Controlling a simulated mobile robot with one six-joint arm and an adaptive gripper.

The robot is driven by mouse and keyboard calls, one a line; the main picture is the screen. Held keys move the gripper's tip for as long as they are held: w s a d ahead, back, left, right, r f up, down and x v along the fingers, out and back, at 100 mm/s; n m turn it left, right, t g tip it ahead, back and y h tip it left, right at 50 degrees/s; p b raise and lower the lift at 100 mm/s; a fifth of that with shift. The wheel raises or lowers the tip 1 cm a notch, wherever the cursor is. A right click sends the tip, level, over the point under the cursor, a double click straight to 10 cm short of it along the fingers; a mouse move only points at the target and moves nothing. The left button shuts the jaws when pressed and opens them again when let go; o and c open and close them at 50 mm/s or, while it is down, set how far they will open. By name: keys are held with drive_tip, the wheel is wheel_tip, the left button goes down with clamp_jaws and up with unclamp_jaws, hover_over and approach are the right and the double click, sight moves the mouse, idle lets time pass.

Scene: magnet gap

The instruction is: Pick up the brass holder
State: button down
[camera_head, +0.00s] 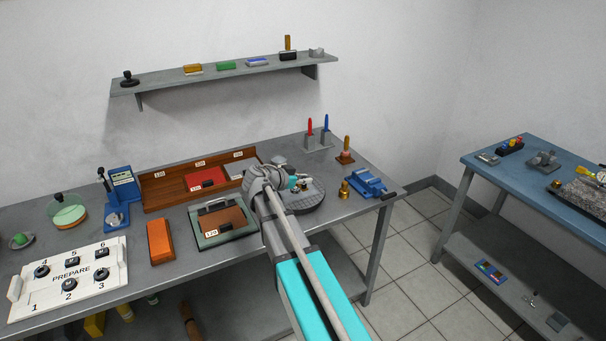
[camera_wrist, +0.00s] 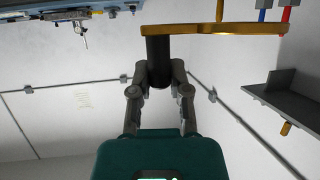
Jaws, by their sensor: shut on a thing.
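The brass holder (camera_wrist: 215,30) shows in the wrist view as a flat, gold-coloured bar with a black cylindrical handle (camera_wrist: 158,60). My gripper (camera_wrist: 159,82) is shut on that handle, with one finger on each side. The bar lies beyond the fingertips and extends to the right. In the head view my gripper (camera_head: 298,183) is over a round grey base (camera_head: 308,201) near the right part of the bench. My arm hides part of that base there. I cannot tell whether the holder touches anything below it.
A blue vise (camera_head: 368,183), a brass weight (camera_head: 343,190) and a wooden-handled tool (camera_head: 345,150) stand right of my gripper. A red and a blue probe (camera_head: 325,126) stand behind. A framed tray (camera_head: 223,220) and wooden rack (camera_head: 165,190) are left. A shelf (camera_head: 215,74) hangs above.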

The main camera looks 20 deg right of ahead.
drive_tip(key=s+a+r+p, duration=0.2)
drive_tip(key=s+a+r, duration=0.1)
drive_tip(key=s, duration=0.4)
drive_tip(key=shift+r+p, duration=0.25)
drive_tip(key=shift+p, duration=0.05)
